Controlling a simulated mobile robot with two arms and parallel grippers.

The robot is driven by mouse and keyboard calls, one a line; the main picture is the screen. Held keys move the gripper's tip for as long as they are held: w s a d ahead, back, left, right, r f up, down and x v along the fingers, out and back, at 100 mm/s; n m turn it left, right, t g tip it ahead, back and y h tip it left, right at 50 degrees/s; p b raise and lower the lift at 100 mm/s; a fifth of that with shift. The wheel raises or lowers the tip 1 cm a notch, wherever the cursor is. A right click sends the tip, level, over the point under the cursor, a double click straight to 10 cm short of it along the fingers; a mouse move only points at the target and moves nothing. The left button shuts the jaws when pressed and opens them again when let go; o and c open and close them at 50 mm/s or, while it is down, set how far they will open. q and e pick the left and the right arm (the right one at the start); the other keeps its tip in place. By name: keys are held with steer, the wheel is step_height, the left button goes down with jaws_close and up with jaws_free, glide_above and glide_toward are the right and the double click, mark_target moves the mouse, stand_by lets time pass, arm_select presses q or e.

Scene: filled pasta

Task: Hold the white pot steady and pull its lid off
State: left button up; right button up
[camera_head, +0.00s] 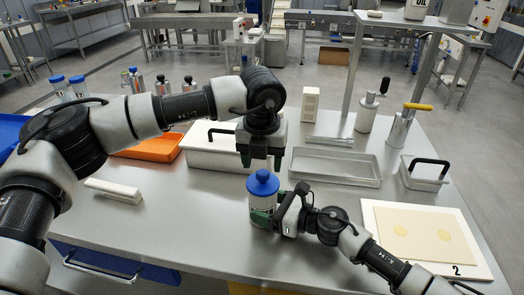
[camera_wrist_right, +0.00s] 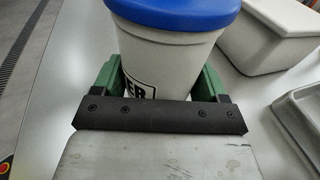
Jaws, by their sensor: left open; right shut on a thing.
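The white pot (camera_head: 262,203) stands upright on the steel table, with its blue knobbed lid (camera_head: 262,182) seated on top. In the right wrist view the pot (camera_wrist_right: 170,62) shows part of a black-lettered label, and the lid (camera_wrist_right: 180,10) covers its rim. My right gripper (camera_head: 264,217) is shut around the pot's body, its green fingers on either side below the lid. My left gripper (camera_head: 260,158) is open, pointing down above the lid's knob, apart from it and empty.
A white lidded box (camera_head: 215,158) with a black handle stands behind the pot, beside an orange tray (camera_head: 150,147). A steel tray (camera_head: 336,168) is at right, then a board with dough (camera_head: 424,237). A white block (camera_head: 114,190) lies left. Table between block and pot is clear.

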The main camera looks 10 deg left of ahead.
mark_target(263, 173)
arm_select(q)
steer(key=f, duration=0.4)
steer(key=shift+w+f, duration=0.2)
steer(key=shift+f, duration=0.05)
steer(key=shift+a+f, duration=0.1)
steer(key=shift+f, duration=0.45)
arm_select(e)
steer(key=shift+s+a, duration=0.1)
steer(key=shift+s, duration=0.05)
arm_select(q)
steer(key=shift+s, duration=0.1)
steer(key=shift+c, duration=0.3)
arm_select(e)
steer(key=shift+r, duration=0.1)
arm_select(q)
steer(key=shift+f, duration=0.1)
steer(key=c, duration=0.9)
arm_select(e)
steer(key=shift+s+a, duration=0.1)
arm_select(q)
steer(key=shift+c, duration=0.2)
steer(key=shift+r, duration=0.35)
